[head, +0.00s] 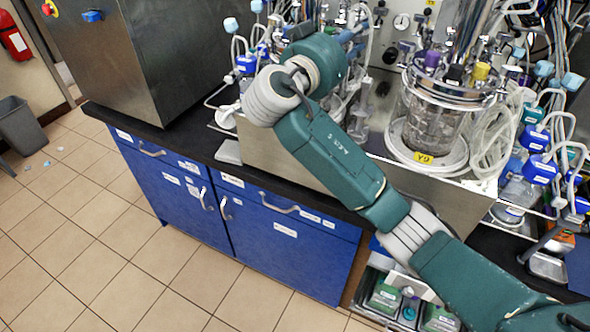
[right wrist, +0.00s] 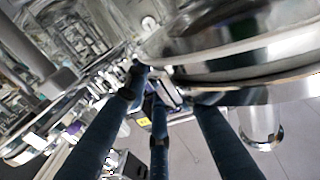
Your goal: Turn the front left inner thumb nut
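My right arm reaches across the head view from the lower right. Its gripper (head: 352,36) is small there, at the upper middle among tubes and fittings. In the right wrist view the dark fingers of my right gripper (right wrist: 166,86) point away from the camera, under and beside a shiny round steel rim (right wrist: 245,55). Small bright metal parts show between the fingertips. I cannot tell whether the fingers touch or hold any of them. I cannot make out the front left inner thumb nut in either view. My left gripper is not in view.
A glass vessel with a steel lid (head: 440,105) stands on the steel bench unit right of my arm. Tubes and blue-capped bottles (head: 540,168) crowd the right side. A large steel cabinet (head: 125,50) stands at the left. Blue cupboards (head: 280,240) are below; the tiled floor (head: 90,240) is mostly clear.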

